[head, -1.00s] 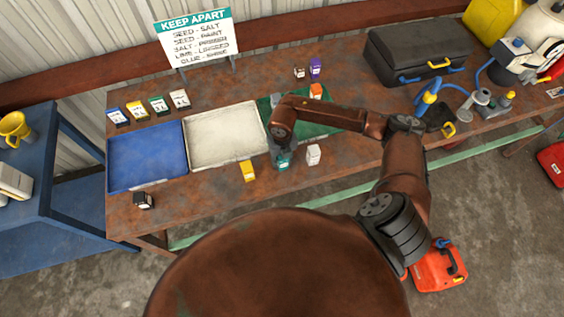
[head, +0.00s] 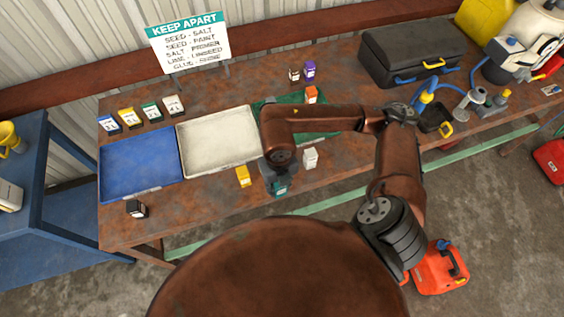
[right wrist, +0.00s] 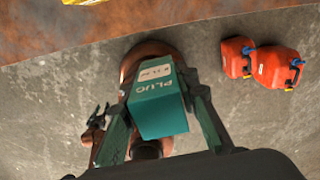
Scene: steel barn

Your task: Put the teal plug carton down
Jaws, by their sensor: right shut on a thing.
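A blue tray (head: 138,167) and a white tray (head: 219,142) lie left of the green one. A yellow carton (head: 243,176), a white carton (head: 310,158) and a black carton (head: 136,209) stand near the front edge. A KEEP APART sign (head: 188,43) stands behind.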

